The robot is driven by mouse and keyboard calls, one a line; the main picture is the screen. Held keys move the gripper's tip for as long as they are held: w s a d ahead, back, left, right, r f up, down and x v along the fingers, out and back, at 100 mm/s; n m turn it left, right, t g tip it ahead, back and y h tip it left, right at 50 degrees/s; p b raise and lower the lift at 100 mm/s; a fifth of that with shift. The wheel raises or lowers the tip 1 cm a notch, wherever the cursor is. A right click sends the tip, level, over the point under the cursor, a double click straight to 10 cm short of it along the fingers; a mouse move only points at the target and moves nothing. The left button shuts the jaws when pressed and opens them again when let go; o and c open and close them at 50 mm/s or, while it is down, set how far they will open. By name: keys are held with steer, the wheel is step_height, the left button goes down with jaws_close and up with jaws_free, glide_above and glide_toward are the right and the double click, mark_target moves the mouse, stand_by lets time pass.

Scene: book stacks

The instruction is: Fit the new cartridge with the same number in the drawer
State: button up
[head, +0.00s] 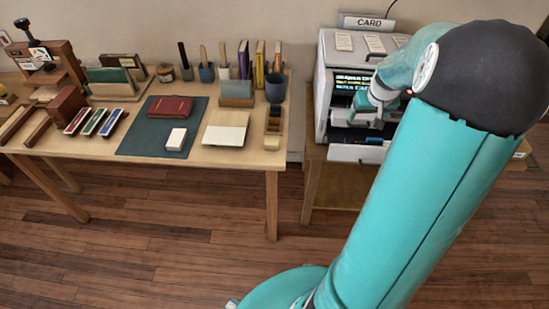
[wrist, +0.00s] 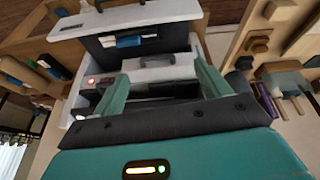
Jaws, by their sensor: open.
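The card machine (head: 335,65) stands at the right, with a lit text screen (head: 352,82). A white drawer front (head: 358,153) juts out low on it; the wrist view shows what looks like this pulled-out drawer (wrist: 130,20), with a blue and white piece (wrist: 129,41) in its dark inside. Three slim cartridges, red (head: 77,121), green (head: 94,122) and blue (head: 111,123), lie side by side on the left table; their numbers are too small to read. My gripper (head: 364,112) is open at the machine's front, above the drawer. In the wrist view, a pale handle-like part (wrist: 160,68) shows between its fingers.
The wooden table (head: 240,157) holds a dark green mat (head: 140,145) with a red book (head: 170,107) and a white block (head: 176,139). A pale pad (head: 226,128), cups and upright books stand further right and back. The plank floor in front is clear.

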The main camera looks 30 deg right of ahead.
steer(key=a+r+n, duration=0.1)
steer(key=a+r, duration=0.3)
steer(key=a, duration=0.4)
steer(key=s+a+r+n, duration=0.1)
steer(key=a+r, duration=0.2)
steer(key=a, duration=0.5)
steer(key=a+r+n, duration=0.1)
steer(key=a+r, duration=0.3)
steer(key=a, duration=0.3)
steer(key=s+a+r+n+t+y, duration=0.1)
steer(key=s+a+r+n+y, duration=0.1)
steer(key=s+a, duration=1)
steer(key=a, duration=0.3)
steer(key=shift+a+t, duration=0.35)
steer(key=shift+t, duration=0.05)
steer(key=shift+s+d, duration=0.1)
